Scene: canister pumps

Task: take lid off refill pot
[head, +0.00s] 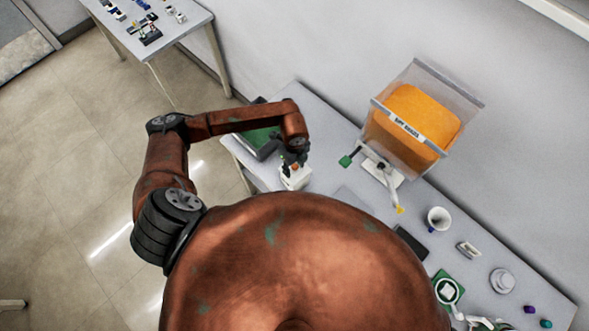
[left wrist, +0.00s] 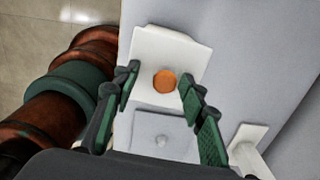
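A white block-shaped container (head: 295,179) with a round orange top stands on the table below my left gripper (head: 292,160). In the left wrist view, the white body (left wrist: 168,48) and its orange top (left wrist: 165,81) show between the fingers of the left gripper (left wrist: 159,78). The fingers are spread, one on each side of the orange top, with gaps to it. A round whitish pot-like thing (head: 502,281) with a raised top stands at the table's right part. I cannot tell for sure which is the refill pot.
A clear bin of orange material (head: 417,115) stands at the back, with a white pump-like stand (head: 384,174) before it. A dark green tray (head: 258,140) lies at the left end. A white funnel-like cup (head: 438,218) and small items stand to the right.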

